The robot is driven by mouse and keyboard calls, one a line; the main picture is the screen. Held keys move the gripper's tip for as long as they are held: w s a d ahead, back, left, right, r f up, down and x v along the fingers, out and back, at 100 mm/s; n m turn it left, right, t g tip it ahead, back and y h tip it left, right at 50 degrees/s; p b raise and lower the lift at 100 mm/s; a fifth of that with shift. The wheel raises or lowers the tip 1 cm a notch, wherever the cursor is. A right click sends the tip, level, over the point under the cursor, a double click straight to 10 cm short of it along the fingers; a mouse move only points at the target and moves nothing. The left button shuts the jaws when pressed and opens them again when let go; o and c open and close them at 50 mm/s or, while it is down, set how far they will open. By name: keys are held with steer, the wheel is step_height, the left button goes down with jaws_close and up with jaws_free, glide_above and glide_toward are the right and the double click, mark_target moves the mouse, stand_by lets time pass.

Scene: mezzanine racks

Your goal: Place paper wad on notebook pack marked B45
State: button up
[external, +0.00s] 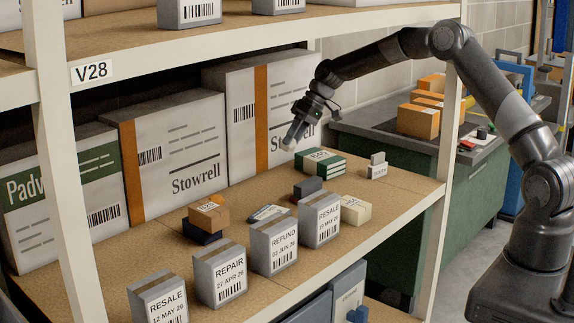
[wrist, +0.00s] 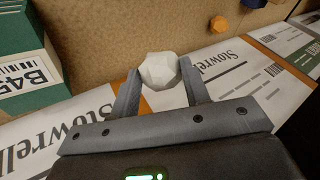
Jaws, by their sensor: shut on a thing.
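The paper wad (wrist: 159,70) is a white faceted ball. It sits between the fingertips of my gripper (wrist: 161,84), which is shut on it. In the external view the wad (external: 289,144) shows as a small pale lump at the tip of my gripper (external: 292,138), held above the shelf. The notebook pack marked B45 (external: 324,165) is a green and white stack lying on the shelf, just right of and below the gripper. In the wrist view the pack (wrist: 22,90) is at the left edge, partly cut off, with its B45 label showing. The wad is apart from it.
Large Stowrell cartons (external: 181,145) stand along the back of the shelf (external: 360,207). Grey labelled boxes (external: 273,247) line the front edge. A dark block (external: 307,187), a cream box (external: 356,210) and a small white item (external: 377,170) sit near the pack. A rack post (external: 449,130) stands at right.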

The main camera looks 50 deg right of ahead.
mark_target(326, 156)
steer(key=d+m+t+h, duration=0.1)
steer(key=d+m, duration=0.1)
steer(key=d, duration=0.3)
steer(key=d+f+m+t+h, duration=0.1)
steer(key=d+m, duration=0.2)
steer(key=d, duration=0.1)
steer(key=d+f+m+t+h, duration=0.1)
steer(key=d+m, duration=0.2)
steer(key=d, duration=0.2)
steer(key=shift+d+f, duration=0.25)
steer(key=shift+d, duration=0.05)
steer(key=shift+s+d+f, duration=0.1)
steer(key=shift+d+f, duration=0.05)
steer(key=shift+f, duration=1.35)
steer(key=shift+f, duration=0.15)
steer(key=o, duration=0.7)
steer(key=shift+c, duration=0.2)
steer(key=shift+s+d+r, duration=0.1)
steer(key=shift+r, duration=0.4)
steer(key=v, duration=0.2)
steer(key=shift+s+d+r, duration=0.15)
steer(key=shift+s+r, duration=0.1)
steer(key=shift+s, duration=0.05)
steer(key=s+d, duration=0.4)
steer(key=s, duration=0.6)
steer(key=shift+s+d+f, duration=0.2)
steer(key=shift+s+d, duration=0.1)
steer(key=shift+d, duration=0.1)
